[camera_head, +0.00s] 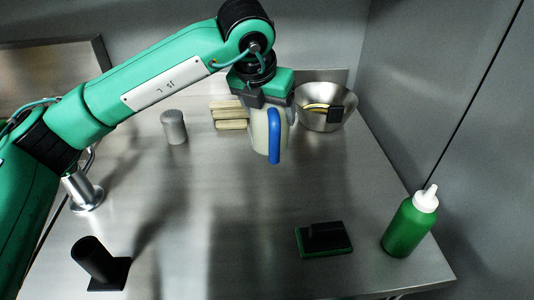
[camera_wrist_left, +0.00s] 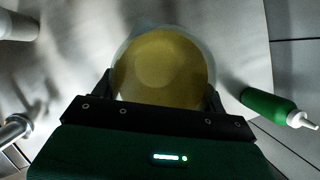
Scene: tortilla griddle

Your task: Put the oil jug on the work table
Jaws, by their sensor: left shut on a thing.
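The oil jug (camera_head: 258,130) is pale and translucent with a blue handle (camera_head: 274,136). It hangs upright below my left gripper (camera_head: 266,100), which is shut on its upper part in the head view. In the left wrist view the jug (camera_wrist_left: 165,65) shows from above as a round shape with yellow oil, between the two fingers of the gripper (camera_wrist_left: 160,95). The steel work table (camera_head: 210,195) spreads beneath it. The jug looks raised above the table, but the exact gap is hard to tell. My right gripper is not in view.
A metal bowl (camera_head: 340,118) stands right of the jug, and beige blocks (camera_head: 229,122) lie to its left. A grey cylinder (camera_head: 174,127), black holder (camera_head: 95,262), black-and-green pad (camera_head: 324,240) and green bottle (camera_head: 408,228) stand around. The table's middle is clear. A wall rises at right.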

